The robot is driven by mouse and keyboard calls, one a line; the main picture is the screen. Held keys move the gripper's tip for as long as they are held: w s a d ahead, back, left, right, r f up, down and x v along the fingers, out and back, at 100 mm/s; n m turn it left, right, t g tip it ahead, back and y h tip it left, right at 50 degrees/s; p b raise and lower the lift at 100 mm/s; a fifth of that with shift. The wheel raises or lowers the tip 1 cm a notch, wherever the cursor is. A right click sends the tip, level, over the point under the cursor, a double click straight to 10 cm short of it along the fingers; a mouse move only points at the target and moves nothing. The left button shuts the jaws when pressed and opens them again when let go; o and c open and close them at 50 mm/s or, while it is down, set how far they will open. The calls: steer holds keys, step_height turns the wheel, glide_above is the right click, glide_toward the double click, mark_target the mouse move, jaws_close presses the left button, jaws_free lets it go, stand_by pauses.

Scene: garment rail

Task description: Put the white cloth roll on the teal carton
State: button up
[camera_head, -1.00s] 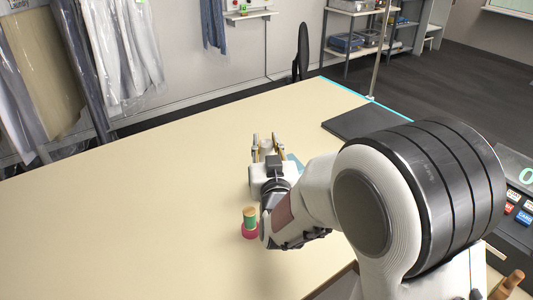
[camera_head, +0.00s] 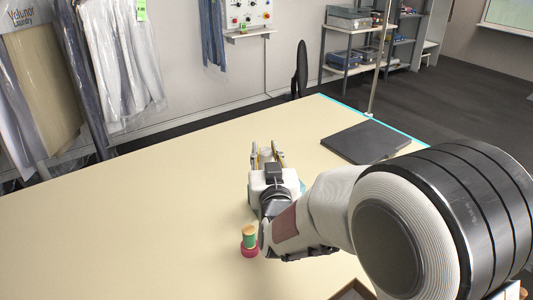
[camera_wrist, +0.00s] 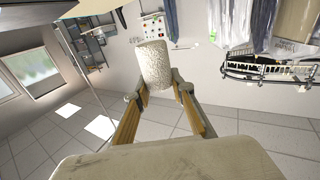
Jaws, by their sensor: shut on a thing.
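My gripper (camera_head: 267,154) is over the cream table in the head view, with its fingers pointing away. In the wrist view it is shut on the white cloth roll (camera_wrist: 155,65), a rough white cylinder held between the tan finger pads. In the head view the roll (camera_head: 265,155) is small and pale between the fingers. A sliver of a teal thing (camera_head: 302,186) shows just right of the gripper. It is mostly hidden by my arm, and I cannot tell for sure that it is the teal carton.
A stack of round pieces, tan, green and pink-red (camera_head: 249,242), stands close left of my wrist. A dark flat slab (camera_head: 366,141) lies at the table's far right. The table (camera_head: 130,215) is clear on the left. Bagged garments (camera_head: 120,55) hang behind.

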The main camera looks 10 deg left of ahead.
steer(key=w+d, duration=0.2)
steer(key=w, duration=0.4)
steer(key=shift+w, duration=0.15)
steer(key=shift+f, duration=3)
steer(key=shift+f, duration=0.1)
steer(key=shift+f, duration=1.8)
steer(key=shift+f, duration=0.1)
steer(key=o, duration=0.9)
